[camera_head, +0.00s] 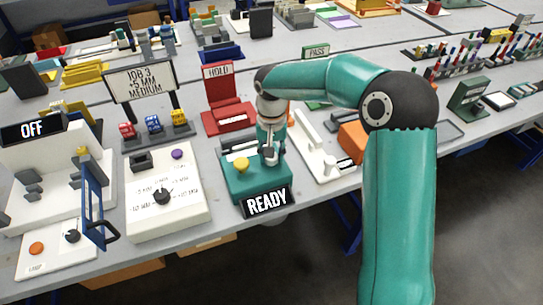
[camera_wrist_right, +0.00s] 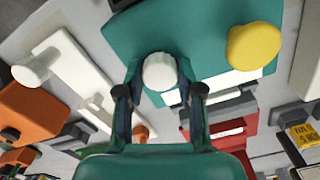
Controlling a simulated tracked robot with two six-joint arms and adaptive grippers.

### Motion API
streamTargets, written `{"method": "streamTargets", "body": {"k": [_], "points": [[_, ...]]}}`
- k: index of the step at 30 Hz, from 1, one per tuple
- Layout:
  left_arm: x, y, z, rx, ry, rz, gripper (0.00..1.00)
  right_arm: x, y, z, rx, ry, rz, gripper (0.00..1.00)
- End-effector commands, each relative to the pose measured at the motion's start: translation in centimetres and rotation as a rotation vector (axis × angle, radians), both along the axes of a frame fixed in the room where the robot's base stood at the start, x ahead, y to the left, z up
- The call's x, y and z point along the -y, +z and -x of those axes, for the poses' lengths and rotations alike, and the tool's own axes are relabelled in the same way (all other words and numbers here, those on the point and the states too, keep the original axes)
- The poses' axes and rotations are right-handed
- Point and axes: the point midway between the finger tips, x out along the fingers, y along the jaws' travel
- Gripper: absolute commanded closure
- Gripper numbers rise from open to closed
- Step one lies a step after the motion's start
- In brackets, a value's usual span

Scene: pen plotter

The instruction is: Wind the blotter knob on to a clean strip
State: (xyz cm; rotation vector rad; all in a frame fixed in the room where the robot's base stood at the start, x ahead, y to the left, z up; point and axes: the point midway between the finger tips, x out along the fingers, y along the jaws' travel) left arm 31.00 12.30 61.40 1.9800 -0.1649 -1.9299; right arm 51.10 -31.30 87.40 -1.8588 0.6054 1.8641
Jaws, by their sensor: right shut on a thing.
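A teal box (camera_head: 240,185) stands at the table's front edge with a "READY" sign (camera_head: 267,202) on its front. A yellow knob (camera_head: 241,164) sits on its top; it also shows in the right wrist view (camera_wrist_right: 253,46). My right gripper (camera_head: 269,157) comes down over the right part of the box. In the right wrist view its fingers (camera_wrist_right: 160,92) are shut on a white round knob (camera_wrist_right: 159,72) on the box. A pale strip (camera_wrist_right: 228,80) shows along the box there, partly hidden by a finger. My left gripper is not in view.
A white dial panel (camera_head: 165,205) stands to the left of the box. A red "HOLD" stand (camera_head: 228,110) is behind it. A white unit (camera_head: 325,150) and an orange block (camera_head: 353,140) are to the right. The floor is open in front of the table.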

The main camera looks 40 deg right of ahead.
Motion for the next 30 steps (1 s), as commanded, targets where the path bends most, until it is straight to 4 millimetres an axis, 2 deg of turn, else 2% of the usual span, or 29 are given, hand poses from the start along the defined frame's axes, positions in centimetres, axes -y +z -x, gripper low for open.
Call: {"method": "streamTargets", "body": {"k": [10, 26, 27, 30], "points": [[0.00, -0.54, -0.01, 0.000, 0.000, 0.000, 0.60, 0.19, 0.23, -0.28, 0.013, -0.169, 0.004, 0.98], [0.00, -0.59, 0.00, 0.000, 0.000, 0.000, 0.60, 0.22, 0.32, -0.32, 0.015, -0.201, 0.004, 0.98], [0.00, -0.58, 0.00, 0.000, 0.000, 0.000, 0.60, 0.22, 0.32, -0.32, 0.015, -0.201, 0.004, 0.62], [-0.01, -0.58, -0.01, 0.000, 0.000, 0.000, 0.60, 0.19, 0.29, -0.28, 0.014, -0.201, 0.003, 0.45]]}}
